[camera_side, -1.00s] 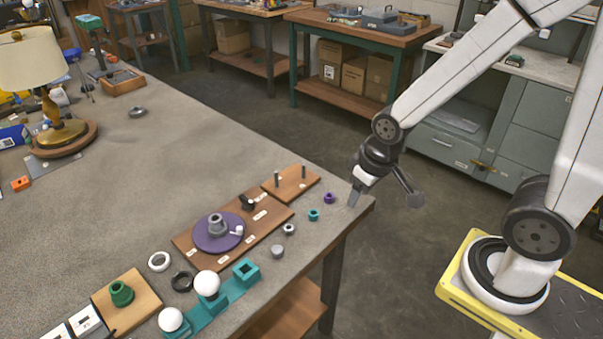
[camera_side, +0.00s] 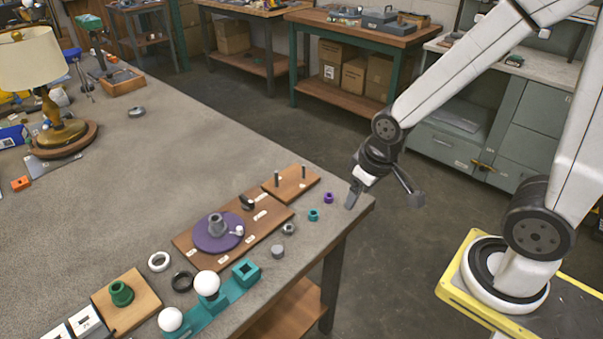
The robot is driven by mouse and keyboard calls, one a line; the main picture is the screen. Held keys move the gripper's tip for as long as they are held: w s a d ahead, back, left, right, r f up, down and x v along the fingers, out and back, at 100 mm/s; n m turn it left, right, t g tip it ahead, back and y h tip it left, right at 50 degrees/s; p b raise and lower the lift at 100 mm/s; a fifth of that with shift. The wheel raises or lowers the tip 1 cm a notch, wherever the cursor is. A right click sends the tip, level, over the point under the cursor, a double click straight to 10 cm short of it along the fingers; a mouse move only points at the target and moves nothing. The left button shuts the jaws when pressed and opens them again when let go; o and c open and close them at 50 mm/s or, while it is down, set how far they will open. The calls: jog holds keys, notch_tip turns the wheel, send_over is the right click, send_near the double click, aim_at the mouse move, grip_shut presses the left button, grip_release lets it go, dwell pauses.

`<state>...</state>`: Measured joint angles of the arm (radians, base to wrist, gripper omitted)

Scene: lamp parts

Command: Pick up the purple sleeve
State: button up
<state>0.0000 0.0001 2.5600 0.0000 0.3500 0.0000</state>
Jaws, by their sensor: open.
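The purple sleeve (camera_side: 328,198) is a small ring-like part standing on the grey table near its right corner. It is apart from everything around it.
A teal sleeve (camera_side: 313,215) stands close by, lower left of the purple one. A wooden board with two pegs (camera_side: 291,183) lies to the left. A larger board (camera_side: 268,217) carries a purple disc (camera_side: 217,232).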

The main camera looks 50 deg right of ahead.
jog(key=n+g, duration=0.2)
jog(key=n, duration=1.5)
send_over(329, 198)
notch_tip(329, 198, down, 9)
jog(key=shift+w+r, duration=0.1)
jog(key=shift+w, duration=0.05)
jog(key=shift+w+d+f+n+g, duration=0.25)
jog(key=shift+d+f+n+g, duration=0.1)
jog(key=shift+f+n, duration=0.15)
jog(key=shift+d+f, duration=0.1)
jog(key=shift+f, duration=3.8)
grip_shut()
